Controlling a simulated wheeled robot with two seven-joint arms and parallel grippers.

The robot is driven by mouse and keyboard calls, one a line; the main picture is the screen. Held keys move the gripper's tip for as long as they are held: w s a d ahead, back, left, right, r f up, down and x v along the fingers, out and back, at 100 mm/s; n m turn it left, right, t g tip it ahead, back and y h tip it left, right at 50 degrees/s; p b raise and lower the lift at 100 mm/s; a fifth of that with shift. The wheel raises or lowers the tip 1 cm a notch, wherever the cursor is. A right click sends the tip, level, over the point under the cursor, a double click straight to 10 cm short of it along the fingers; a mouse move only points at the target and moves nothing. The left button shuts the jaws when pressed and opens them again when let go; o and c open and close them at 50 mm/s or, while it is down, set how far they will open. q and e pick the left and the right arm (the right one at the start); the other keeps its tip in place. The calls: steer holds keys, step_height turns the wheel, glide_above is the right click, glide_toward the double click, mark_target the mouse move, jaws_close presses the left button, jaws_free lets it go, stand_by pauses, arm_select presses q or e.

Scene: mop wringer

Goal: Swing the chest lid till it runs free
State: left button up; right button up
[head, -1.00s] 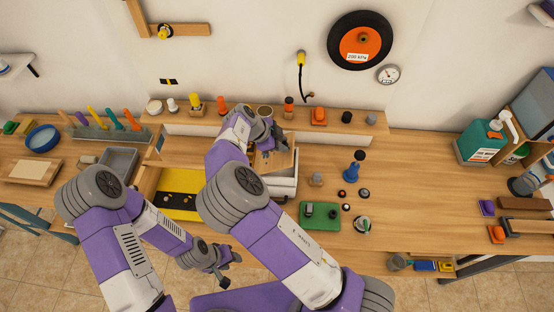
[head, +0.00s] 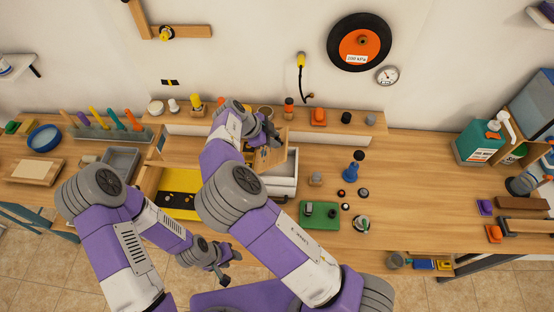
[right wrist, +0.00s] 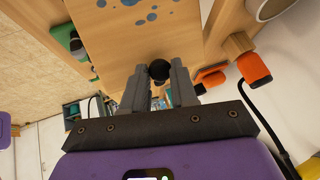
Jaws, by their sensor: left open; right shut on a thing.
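The chest (head: 282,186) is a white box on the bench with a wooden lid (head: 266,158) standing tilted up over it. In the right wrist view the lid (right wrist: 140,30) is a pale wooden board with blue spots, and a round black knob (right wrist: 158,70) sits at its edge. My right gripper (right wrist: 158,88) is shut on this knob, one finger on each side. In the head view my right gripper (head: 272,138) is at the lid's upper part, and my arm hides much of the lid and chest. My left gripper (head: 226,270) is open and empty, low before the bench's front edge.
A shelf (head: 345,121) with small bottles and an orange block runs behind the chest. A green tray (head: 320,222) and a blue-based tool (head: 352,172) stand to the right of the chest. A yellow-and-black panel (head: 180,193) lies left. The bench further right is mostly clear.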

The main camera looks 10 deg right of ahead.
steer(key=shift+w+r, duration=0.1)
steer(key=shift+w, duration=0.05)
steer(key=shift+w+a+r+p, duration=0.2)
steer(key=shift+a+r+p, duration=0.25)
steer(key=shift+a, duration=0.5)
steer(key=shift+r, duration=0.1)
steer(key=shift+w+a+r, duration=0.2)
steer(key=shift+a, duration=0.3)
steer(key=shift+w+a+r, duration=0.15)
steer(key=shift+a, duration=0.35)
steer(key=o, duration=0.9)
